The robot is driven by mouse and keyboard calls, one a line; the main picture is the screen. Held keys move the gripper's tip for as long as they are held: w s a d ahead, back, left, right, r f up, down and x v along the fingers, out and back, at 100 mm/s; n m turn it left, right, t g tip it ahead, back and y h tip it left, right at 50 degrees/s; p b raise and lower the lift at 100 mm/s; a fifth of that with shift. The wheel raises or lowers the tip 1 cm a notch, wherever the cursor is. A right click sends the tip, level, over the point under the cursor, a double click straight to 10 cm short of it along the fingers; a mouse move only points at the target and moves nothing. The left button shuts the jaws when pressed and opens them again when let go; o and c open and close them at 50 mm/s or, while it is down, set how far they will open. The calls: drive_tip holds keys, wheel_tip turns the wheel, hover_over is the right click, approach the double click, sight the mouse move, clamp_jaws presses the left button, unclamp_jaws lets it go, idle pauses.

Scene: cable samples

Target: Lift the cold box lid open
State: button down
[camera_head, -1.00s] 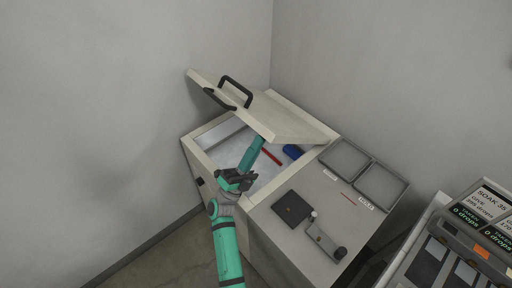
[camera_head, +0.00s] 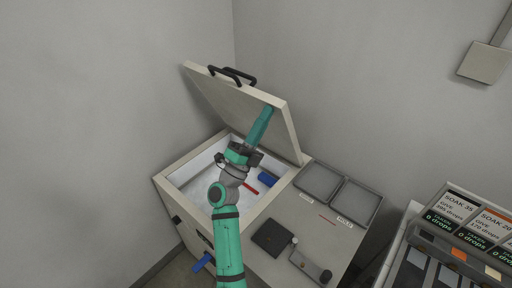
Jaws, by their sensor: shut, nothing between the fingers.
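The cold box (camera_head: 166,182) stands in the corner with its beige lid (camera_head: 220,98) tilted up steeply, hinged on the far right side. A black handle (camera_head: 232,76) sits at the lid's upper edge. My gripper (camera_head: 270,110) reaches up from the arm; its teal fingers are shut and empty. Their tip is against or very close to the underside of the lid near its right part. Inside the box, on a pale floor, lie a red item (camera_head: 250,188) and a blue item (camera_head: 268,178). My arm hides part of the opening.
Two grey trays (camera_head: 318,181) are set in the counter right of the box. A black pad (camera_head: 271,238) and a small lever device (camera_head: 312,262) lie in front of them. A blue object (camera_head: 202,261) is low at the front. A rack with labels (camera_head: 470,222) stands at right. Walls close off behind and left.

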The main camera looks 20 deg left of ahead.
drive_tip(key=w+d+r, duration=0.3)
drive_tip(key=w, duration=0.6)
drive_tip(key=w+d+r+g+y, duration=0.1)
drive_tip(key=w+d+r, duration=0.1)
drive_tip(key=w, duration=0.7)
drive_tip(key=shift+w+d+r, duration=0.4)
drive_tip(key=shift+r, duration=0.2)
